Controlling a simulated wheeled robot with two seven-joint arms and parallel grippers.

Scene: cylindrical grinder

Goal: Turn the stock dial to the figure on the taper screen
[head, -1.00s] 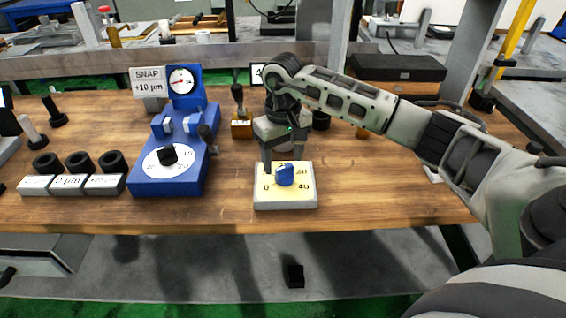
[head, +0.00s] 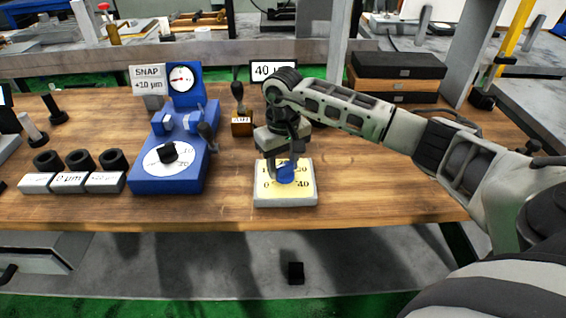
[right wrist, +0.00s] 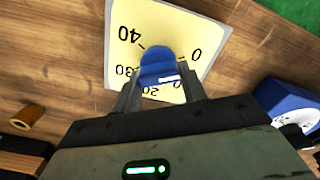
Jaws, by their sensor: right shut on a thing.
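The stock dial is a pale yellow plate (head: 262,197) with a blue knob (head: 286,173) and printed figures from 0 to 40, near the table's front edge. The taper screen (head: 273,71) behind it reads 40 µm, partly covered by my arm. My right gripper (head: 284,166) is down over the dial, shut on the blue knob. In the right wrist view the knob (right wrist: 157,66) sits between the two fingers, with a white mark on it. The figure this mark faces is hard to tell, as the gripper hides part of the scale. My left gripper is not in view.
A blue gauge stand (head: 168,186) with its own black knob and a SNAP +10 µm sign (head: 147,79) stands left of the dial. Dark boxes (head: 398,78) are at the back right. The wood right of the dial is clear.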

